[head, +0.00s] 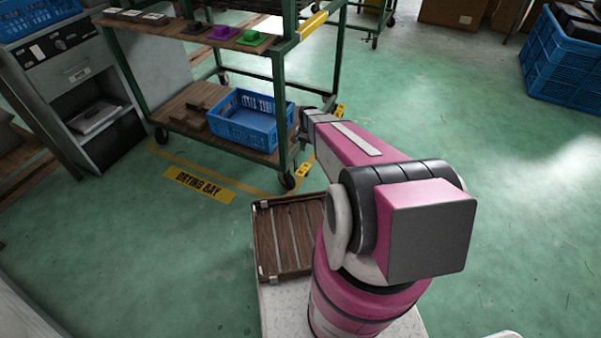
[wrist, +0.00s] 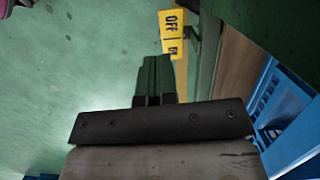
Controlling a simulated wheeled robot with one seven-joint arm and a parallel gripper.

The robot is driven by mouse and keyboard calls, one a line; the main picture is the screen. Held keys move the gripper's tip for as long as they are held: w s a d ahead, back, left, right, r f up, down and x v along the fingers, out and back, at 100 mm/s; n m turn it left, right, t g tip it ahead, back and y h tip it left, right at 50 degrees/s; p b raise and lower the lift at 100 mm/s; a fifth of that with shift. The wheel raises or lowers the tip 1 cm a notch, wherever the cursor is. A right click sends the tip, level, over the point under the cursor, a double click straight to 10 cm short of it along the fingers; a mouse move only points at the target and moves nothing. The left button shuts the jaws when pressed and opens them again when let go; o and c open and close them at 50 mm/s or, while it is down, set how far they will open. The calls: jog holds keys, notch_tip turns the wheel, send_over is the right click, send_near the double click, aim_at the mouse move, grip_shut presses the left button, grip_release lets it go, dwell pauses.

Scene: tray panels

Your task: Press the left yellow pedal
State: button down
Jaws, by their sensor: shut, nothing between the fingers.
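Two small yellow pedals with dark markings show by the cart's wheels in the head view. The left one (head: 303,170) is at the near corner, beside the front wheel, and the right one (head: 340,110) is farther back. In the wrist view a yellow pedal (wrist: 172,22) marked "OFF" lies beyond the fingertips, slightly right of centre; I cannot tell which of the two it is. My gripper (wrist: 156,78) is shut and empty, apart from that pedal. In the head view my gripper (head: 302,130) is near the cart's corner post, partly hidden by my arm.
The green-framed cart (head: 281,105) holds a blue crate (head: 243,139) on its lower shelf and coloured trays above. The crate also shows at the right of the wrist view (wrist: 290,125). A wooden slatted tray (head: 290,237) sits beside my arm's base.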

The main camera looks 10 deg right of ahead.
aim_at(300, 175)
jog(key=f, duration=0.1)
jog(key=w+f, duration=0.1)
jog(key=f, duration=0.1)
jog(key=shift+w+d+f+m, duration=0.1)
jog(key=shift+w+d+m, duration=0.05)
jog(key=shift+w+m, duration=0.25)
jog(key=x, duration=1.4)
jog(key=shift+s, duration=0.1)
jog(key=shift+s+a+f+t+h, duration=0.35)
jog(key=shift+s+f+t+h, duration=0.2)
jog(key=shift+t, duration=0.35)
jog(key=shift+s+a+f+t+h, duration=0.1)
jog(key=shift+f+t+h, duration=0.3)
jog(key=shift+f+t, duration=0.1)
jog(key=shift+a+f+t+h, duration=0.15)
jog(key=shift+f+t+h, duration=0.25)
jog(key=shift+f, duration=0.35)
